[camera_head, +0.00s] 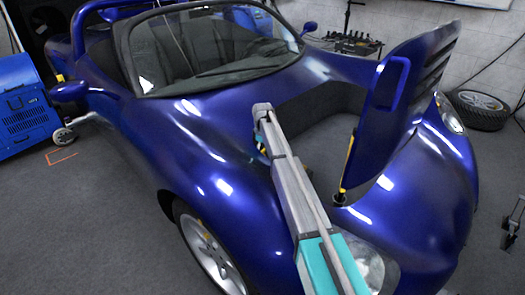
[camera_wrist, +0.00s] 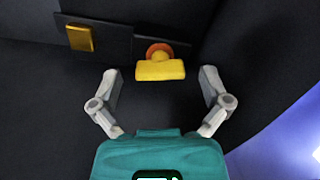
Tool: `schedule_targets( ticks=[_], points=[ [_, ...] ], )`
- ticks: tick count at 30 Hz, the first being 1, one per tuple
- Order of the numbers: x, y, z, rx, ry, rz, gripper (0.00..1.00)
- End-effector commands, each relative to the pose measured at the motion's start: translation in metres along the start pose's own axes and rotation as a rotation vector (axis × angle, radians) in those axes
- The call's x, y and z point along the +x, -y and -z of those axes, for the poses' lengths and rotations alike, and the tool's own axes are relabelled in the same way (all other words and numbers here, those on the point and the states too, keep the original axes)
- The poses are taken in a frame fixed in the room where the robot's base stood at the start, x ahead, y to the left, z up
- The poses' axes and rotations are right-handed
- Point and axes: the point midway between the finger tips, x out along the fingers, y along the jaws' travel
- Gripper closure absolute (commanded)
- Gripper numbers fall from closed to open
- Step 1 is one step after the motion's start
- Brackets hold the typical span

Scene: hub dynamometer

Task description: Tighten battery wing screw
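In the wrist view, a yellow wing screw (camera_wrist: 160,70) with an orange-red round part behind it sits on a dark panel ahead of my gripper. My gripper (camera_wrist: 160,80) is open, its two grey fingers wide apart to the left and right of the yellow wing. Neither finger appears to touch it. In the head view, my arm reaches into the open front compartment of the blue car (camera_head: 230,170). The gripper and the screw are hidden there by the arm and the bodywork.
A yellow block (camera_wrist: 80,38) is on the dark panel left of the screw. The raised hood (camera_head: 400,95) stands right of my arm, with a yellow and black strut (camera_head: 346,170) below it. Dark compartment walls surround the gripper. A blue cabinet (camera_head: 22,105) stands far left.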

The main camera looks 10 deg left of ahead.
Motion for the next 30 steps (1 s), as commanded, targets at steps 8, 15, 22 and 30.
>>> schedule_targets(
  ticks=[8,15,22,30],
  points=[
    [0.0,0.0,0.0,0.0,0.0,0.0,0.55],
    [0.0001,0.0,-0.0001,0.001,0.0,0.0,0.85],
    [0.0001,0.0,-0.0001,0.068,0.0,0.0,0.85],
    [0.0001,0.0,-0.0002,0.23,0.0,0.0,0.85]
  ],
)
